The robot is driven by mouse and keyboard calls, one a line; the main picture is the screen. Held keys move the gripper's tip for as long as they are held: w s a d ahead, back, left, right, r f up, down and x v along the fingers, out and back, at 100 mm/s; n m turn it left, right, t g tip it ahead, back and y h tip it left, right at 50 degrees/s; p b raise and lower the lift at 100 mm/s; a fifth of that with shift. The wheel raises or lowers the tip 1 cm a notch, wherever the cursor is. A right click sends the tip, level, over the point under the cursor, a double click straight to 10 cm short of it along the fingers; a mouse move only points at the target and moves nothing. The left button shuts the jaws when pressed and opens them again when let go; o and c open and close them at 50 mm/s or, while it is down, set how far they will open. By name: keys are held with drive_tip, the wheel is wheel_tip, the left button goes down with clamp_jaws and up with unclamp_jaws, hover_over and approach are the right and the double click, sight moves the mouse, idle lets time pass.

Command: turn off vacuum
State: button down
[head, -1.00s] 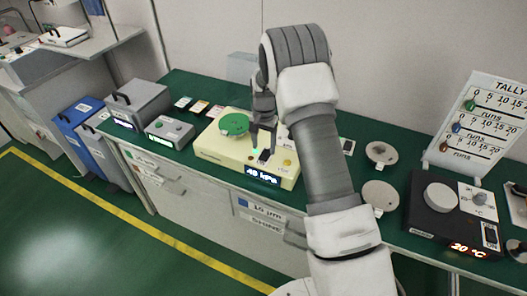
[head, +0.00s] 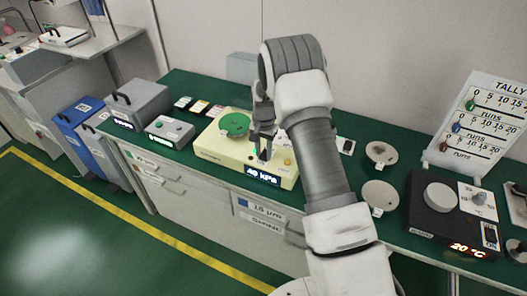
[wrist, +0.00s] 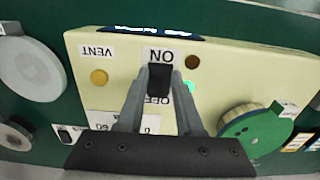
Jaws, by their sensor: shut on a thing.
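The cream vacuum unit (head: 215,150) stands on the green bench, its display (head: 262,176) lit with a kPa reading. In the wrist view its black rocker switch (wrist: 159,80) sits between an ON label (wrist: 160,56) and a partly covered OFF label. My gripper (wrist: 160,70) is shut on the switch, one finger on each side; in the head view my gripper (head: 264,154) reaches down onto the unit's top. A green lamp (wrist: 189,87) glows beside the switch. A yellow VENT button (wrist: 98,77) is to the left in the wrist view.
A green round plate (head: 234,125) sits on the unit. Grey boxes (head: 170,131) stand to the left. Round discs (head: 380,194) and a black hotplate (head: 425,225) reading 20 °C lie to the right, with a tally board (head: 485,120) behind.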

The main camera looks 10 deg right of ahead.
drive_tip(key=shift+w, duration=0.1)
drive_tip(key=shift+w+d+g+y, duration=0.2)
drive_tip(key=shift+g+y, duration=0.3)
drive_tip(key=shift+g, duration=0.2)
drive_tip(key=shift+g+y+b, duration=0.3)
drive_tip(key=shift+g, duration=0.1)
drive_tip(key=shift+r, duration=0.1)
drive_tip(key=c, duration=0.6)
unclamp_jaws()
drive_tip(key=shift+o, duration=0.2)
drive_tip(key=v, duration=1.7)
drive_tip(key=shift+w+d+r, duration=0.15)
drive_tip(key=shift+w+r, duration=0.05)
drive_tip(key=shift+w, duration=0.05)
